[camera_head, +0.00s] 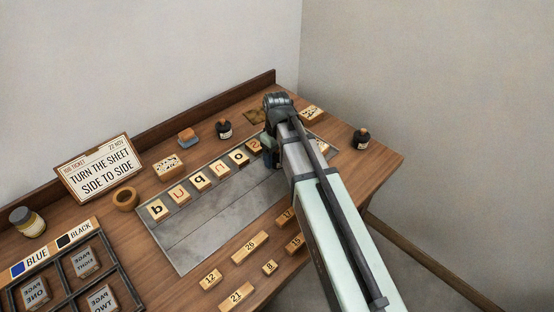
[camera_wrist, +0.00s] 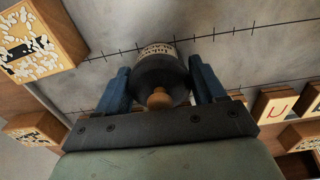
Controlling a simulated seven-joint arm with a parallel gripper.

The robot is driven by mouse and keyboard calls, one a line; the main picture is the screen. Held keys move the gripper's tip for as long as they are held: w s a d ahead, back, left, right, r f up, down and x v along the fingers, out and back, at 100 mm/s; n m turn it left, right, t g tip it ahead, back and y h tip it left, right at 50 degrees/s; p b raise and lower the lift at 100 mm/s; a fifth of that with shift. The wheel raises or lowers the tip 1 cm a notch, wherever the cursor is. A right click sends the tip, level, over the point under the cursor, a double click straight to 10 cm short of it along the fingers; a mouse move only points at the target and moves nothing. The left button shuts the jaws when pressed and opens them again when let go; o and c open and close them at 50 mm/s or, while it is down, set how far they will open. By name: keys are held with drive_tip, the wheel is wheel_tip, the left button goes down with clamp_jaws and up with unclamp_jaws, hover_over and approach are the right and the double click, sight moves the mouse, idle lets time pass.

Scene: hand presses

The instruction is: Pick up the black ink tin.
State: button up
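A dark, round container with a pale label and a wooden knob or stopper (camera_wrist: 160,72) is between the blue fingers of my gripper (camera_wrist: 160,88) in the wrist view. The fingers flank it closely, and I cannot tell whether they press on it. In the camera_head view my gripper (camera_head: 270,150) is low over the right end of the grey metal plate (camera_head: 200,230), and my arm hides the container. Two small dark pots with labels and tan tops stand apart, one behind the plate (camera_head: 224,130) and one at the far right (camera_head: 361,140).
Letter blocks (camera_head: 200,182) line the plate; numbered blocks (camera_head: 250,247) lie in front. A patterned block (camera_head: 311,113) is beyond my gripper. A sign (camera_head: 98,168), a wooden ring (camera_head: 125,199), a jar (camera_head: 27,222) and a tray labelled BLUE and BLACK (camera_head: 51,270) are left. Bare tabletop shows at right.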

drive_tip(key=c, duration=0.9)
